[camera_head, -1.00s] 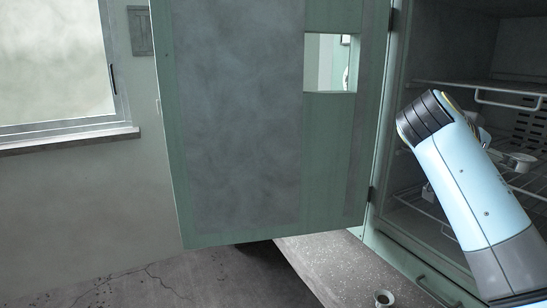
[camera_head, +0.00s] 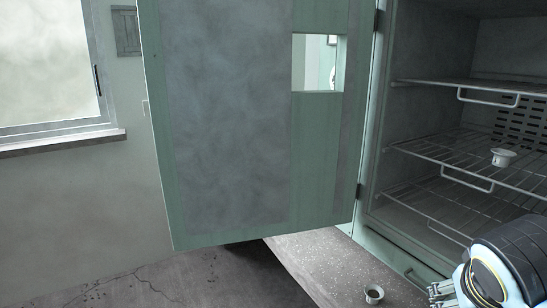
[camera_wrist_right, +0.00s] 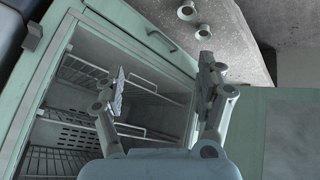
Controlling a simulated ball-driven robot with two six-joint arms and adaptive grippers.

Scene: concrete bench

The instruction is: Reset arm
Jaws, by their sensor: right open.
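My right gripper (camera_wrist_right: 163,82) is open and empty in the right wrist view, its two fingers spread apart in front of the open cabinet. In the head view only part of my right arm (camera_head: 500,265) shows at the lower right corner, below the cabinet shelves. My left gripper is in neither view.
The green cabinet door (camera_head: 240,125) stands wide open on the left. Wire shelves (camera_head: 450,150) fill the cabinet, and a small white cup (camera_head: 503,157) stands on one. Another small cup (camera_head: 374,295) is on the speckled bench (camera_head: 320,260). Small round things (camera_wrist_right: 187,12) also show in the wrist view.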

